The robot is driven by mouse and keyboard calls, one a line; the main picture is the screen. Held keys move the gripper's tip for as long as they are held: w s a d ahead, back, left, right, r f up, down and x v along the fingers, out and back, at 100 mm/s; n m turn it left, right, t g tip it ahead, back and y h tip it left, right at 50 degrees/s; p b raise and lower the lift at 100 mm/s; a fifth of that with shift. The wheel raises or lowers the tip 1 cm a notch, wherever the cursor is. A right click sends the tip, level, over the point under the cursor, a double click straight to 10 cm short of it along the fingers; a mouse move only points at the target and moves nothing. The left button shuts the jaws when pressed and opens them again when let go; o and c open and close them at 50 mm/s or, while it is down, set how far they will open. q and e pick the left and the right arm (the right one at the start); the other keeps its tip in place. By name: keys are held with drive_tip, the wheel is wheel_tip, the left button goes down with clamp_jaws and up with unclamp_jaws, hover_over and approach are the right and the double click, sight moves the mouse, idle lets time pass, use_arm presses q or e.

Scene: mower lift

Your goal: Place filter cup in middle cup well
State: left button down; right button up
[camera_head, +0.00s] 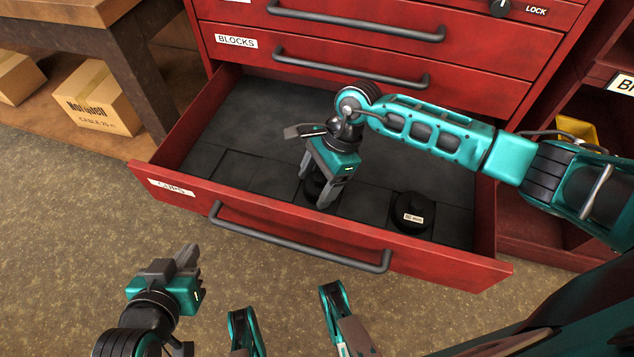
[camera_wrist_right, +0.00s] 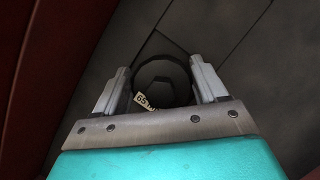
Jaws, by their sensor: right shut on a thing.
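The drawer labelled CUPS (camera_head: 172,188) is open, with a row of square wells (camera_head: 232,172) along its front. My right gripper (camera_head: 322,196) points down into the drawer over the middle of that row, shut on a small black filter cup (camera_head: 314,186). The gripper partly hides the cup. In the right wrist view the round cup (camera_wrist_right: 160,70) sits between the two fingers, with a white label partly visible. I cannot tell whether it rests on the well floor. My left gripper (camera_head: 190,256) is outside the drawer at lower left, apart from everything; its finger gap is unclear.
A larger black labelled cup (camera_head: 412,212) stands in the right well. The left well looks empty. The drawer's front handle (camera_head: 300,240) sticks out over the floor. Closed red drawers (camera_head: 350,65) rise behind. A cardboard box (camera_head: 100,95) sits under a bench at left.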

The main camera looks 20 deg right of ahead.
drive_tip(key=shift+f, duration=0.2)
use_arm(q)
drive_tip(key=shift+w+r, duration=0.1)
use_arm(e)
drive_tip(key=o, duration=1.3)
drive_tip(key=shift+c, duration=0.2)
use_arm(q)
drive_tip(key=shift+s+a+r+p, duration=0.2)
drive_tip(key=shift+a+r+p, duration=0.35)
drive_tip(key=shift+p, duration=1)
use_arm(e)
drive_tip(key=v, duration=1.2)
use_arm(q)
drive_tip(key=shift+r, duration=0.1)
use_arm(e)
drive_tip(key=shift+a, duration=0.1)
use_arm(q)
drive_tip(key=shift+d+r, duration=0.1)
drive_tip(key=shift+r, duration=0.05)
use_arm(e)
drive_tip(key=shift+w+r, duration=0.1)
drive_tip(key=shift+r, duration=0.15)
